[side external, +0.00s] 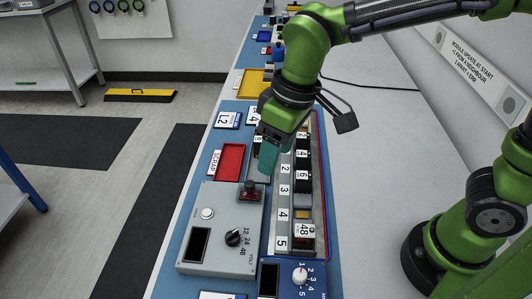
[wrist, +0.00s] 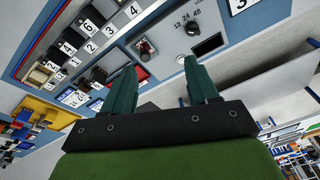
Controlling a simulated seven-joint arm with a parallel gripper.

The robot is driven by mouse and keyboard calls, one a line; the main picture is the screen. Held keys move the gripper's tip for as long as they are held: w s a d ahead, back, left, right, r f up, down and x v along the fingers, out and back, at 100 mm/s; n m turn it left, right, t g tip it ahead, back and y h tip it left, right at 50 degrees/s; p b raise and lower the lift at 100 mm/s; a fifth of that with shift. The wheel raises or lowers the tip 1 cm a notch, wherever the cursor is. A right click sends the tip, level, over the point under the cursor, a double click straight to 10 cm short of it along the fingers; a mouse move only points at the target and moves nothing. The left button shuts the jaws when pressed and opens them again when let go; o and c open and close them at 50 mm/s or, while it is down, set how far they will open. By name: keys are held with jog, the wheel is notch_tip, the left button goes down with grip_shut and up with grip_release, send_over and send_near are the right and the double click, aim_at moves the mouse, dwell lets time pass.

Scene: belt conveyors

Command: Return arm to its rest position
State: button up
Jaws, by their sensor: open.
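My green arm reaches in from the upper right. Whether the fingertips touch anything below is hard to tell in the side view.
The grey surface to the right is largely clear.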

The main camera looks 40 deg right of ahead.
jog(key=s+d+r+m+t, duration=0.1)
jog(key=s+d+m+t, duration=0.1)
jog(key=d, duration=0.6)
jog(key=s+d+r+m+t, duration=0.2)
jog(key=s+d+m, duration=0.3)
jog(key=d, duration=0.3)
jog(key=shift+d+r+m+t+y, duration=0.3)
jog(key=shift+d+m+t, duration=0.1)
jog(key=shift+m+t, duration=0.35)
